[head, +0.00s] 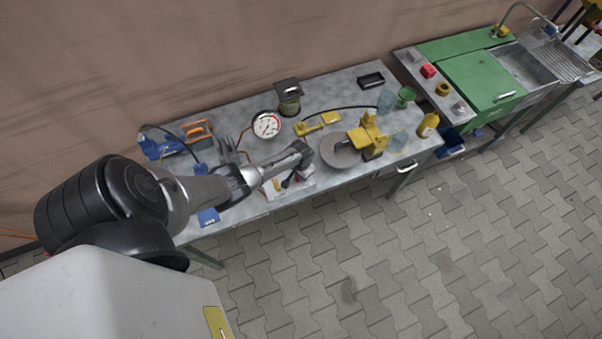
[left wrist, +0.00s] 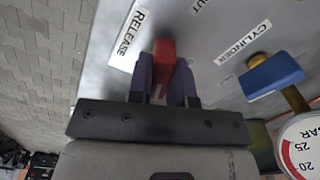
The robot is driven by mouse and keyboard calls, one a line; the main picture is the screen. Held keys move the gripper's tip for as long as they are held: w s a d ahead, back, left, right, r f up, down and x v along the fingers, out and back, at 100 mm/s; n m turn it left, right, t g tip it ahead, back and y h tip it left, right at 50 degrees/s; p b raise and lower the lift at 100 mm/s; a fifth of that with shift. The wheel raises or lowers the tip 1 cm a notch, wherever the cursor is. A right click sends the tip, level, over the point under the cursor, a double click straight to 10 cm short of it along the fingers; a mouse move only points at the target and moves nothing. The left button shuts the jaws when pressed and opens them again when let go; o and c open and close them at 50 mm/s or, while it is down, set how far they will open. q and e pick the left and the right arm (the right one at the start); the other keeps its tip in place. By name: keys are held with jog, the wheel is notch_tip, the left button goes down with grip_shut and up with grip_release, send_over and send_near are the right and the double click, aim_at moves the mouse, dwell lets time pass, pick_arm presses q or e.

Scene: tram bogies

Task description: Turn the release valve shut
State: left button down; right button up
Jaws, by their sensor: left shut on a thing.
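In the left wrist view the red handle of the release valve (left wrist: 164,51) sits beside a label reading RELEASE on a pale panel (left wrist: 205,65). My left gripper (left wrist: 163,82) has its two purple-grey fingers closed on either side of this handle. A blue valve handle (left wrist: 271,77) on a brass stem is to the right, near a label reading CYLINDER. In the head view my left gripper (head: 303,160) is over the front part of the workbench, and the red handle cannot be made out there. My right gripper is in neither view.
The grey workbench (head: 237,103) carries a round gauge (head: 267,125), a round grey disc (head: 340,150), a yellow fixture (head: 367,135) and a yellow bottle (head: 428,125). A green cabinet with a sink (head: 530,65) stands to the right. The paved floor (head: 400,260) in front is clear.

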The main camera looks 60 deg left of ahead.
pick_arm(q)
jog(key=m, duration=0.3)
jog(key=shift+m, duration=0.7)
jog(key=c, duration=1)
grip_release()
jog(key=shift+c, duration=0.2)
